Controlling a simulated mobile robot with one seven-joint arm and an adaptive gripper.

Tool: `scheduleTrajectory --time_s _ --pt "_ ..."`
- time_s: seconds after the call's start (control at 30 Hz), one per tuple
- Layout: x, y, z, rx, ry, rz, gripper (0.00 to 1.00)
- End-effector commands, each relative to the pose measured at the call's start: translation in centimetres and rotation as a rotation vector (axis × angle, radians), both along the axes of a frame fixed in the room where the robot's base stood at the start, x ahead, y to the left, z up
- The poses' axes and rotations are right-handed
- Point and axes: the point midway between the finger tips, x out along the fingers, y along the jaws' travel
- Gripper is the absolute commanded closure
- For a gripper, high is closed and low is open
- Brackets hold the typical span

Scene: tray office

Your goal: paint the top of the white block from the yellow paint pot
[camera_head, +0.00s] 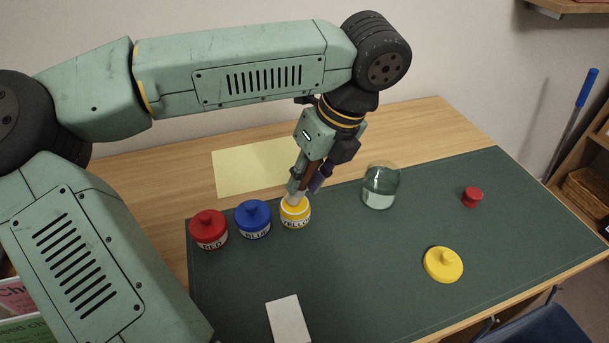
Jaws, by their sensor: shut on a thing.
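The yellow paint pot (295,214) stands at the back of the dark green mat, its label partly readable. Its lid is off; a yellow lid with a knob (443,265) lies on the mat to the right. My gripper (305,184) points down right over the yellow pot, shut on a slim brown thing that looks like a brush handle (313,170). The lower end of the brush and the pot's mouth are mostly hidden by the fingers, so I cannot tell how deep it is. The white block (288,319) lies at the front of the mat, its top white where visible.
A blue pot (253,219) and a red pot (208,229), both lidded, stand left of the yellow pot. A glass jar (381,187) stands to its right. A small red piece (472,197) is farther right. The mat's (360,290) middle is clear.

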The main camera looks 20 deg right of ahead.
Motion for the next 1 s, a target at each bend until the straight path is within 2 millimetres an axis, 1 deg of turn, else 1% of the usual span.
scheduleTrajectory --time_s 0.6,1.0 --pt "0.00 0.01 -0.73 0.000 0.000 0.000 1.00" --pt "0.01 0.00 -0.69 0.000 0.000 0.000 1.00"
